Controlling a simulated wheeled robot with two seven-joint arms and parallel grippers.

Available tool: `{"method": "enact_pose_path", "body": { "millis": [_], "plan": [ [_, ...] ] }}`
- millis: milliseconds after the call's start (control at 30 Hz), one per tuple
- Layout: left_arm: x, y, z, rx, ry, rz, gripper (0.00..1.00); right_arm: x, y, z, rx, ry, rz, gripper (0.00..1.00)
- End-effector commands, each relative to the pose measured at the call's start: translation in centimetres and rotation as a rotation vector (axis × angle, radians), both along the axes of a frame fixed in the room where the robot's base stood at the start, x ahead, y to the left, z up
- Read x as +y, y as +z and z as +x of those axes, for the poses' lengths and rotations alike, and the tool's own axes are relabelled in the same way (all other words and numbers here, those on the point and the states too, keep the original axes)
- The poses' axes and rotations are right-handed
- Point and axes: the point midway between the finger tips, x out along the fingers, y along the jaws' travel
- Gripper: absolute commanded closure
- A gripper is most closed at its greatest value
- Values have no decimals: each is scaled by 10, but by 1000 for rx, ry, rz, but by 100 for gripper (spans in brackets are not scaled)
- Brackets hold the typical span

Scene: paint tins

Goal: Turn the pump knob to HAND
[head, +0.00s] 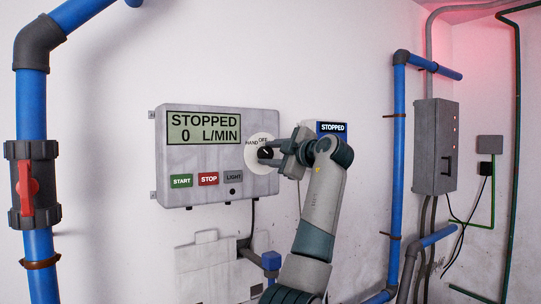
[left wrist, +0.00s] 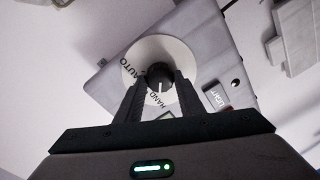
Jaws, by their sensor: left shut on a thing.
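The pump knob (head: 265,153) is a dark knob on a round white dial (head: 255,165) at the right of the grey control panel (head: 175,152). HAND shows at the dial's left and OFF at its top. My left gripper (head: 273,152) reaches it from the right and is shut on it. In the left wrist view the two dark fingers (left wrist: 160,98) stand on both sides of the knob (left wrist: 160,86), which has a white line. AUTO and HAND show beside it there. I cannot tell which label the line points to. My right gripper is not in view.
The panel display (head: 204,128) reads STOPPED, 0 L/MIN. START (head: 181,181), STOP (head: 208,178) and LIGHT (head: 233,177) buttons sit below. A blue STOPPED sign (head: 332,128) is behind my arm. Blue pipes (head: 397,160) and a grey box (head: 434,145) stand at the right.

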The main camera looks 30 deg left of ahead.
Motion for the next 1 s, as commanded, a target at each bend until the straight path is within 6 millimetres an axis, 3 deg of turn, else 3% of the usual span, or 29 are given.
{"method": "enact_pose_path", "body": {
  "millis": [33, 100, 567, 767, 1000],
  "plan": [
    [0, -1, 0, 0, 1, -2, 63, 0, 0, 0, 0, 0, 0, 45],
    [0, -1, 0, 1, 1, -2, 47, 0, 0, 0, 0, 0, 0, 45],
    [-5, -1, -2, 1, 0, 0, 47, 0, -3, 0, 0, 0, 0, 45],
    [-24, -2, -8, -2, -2, 0, 47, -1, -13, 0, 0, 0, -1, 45],
    [-64, -1, -23, -2, -4, 0, 47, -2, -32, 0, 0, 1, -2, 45]
  ]
}}
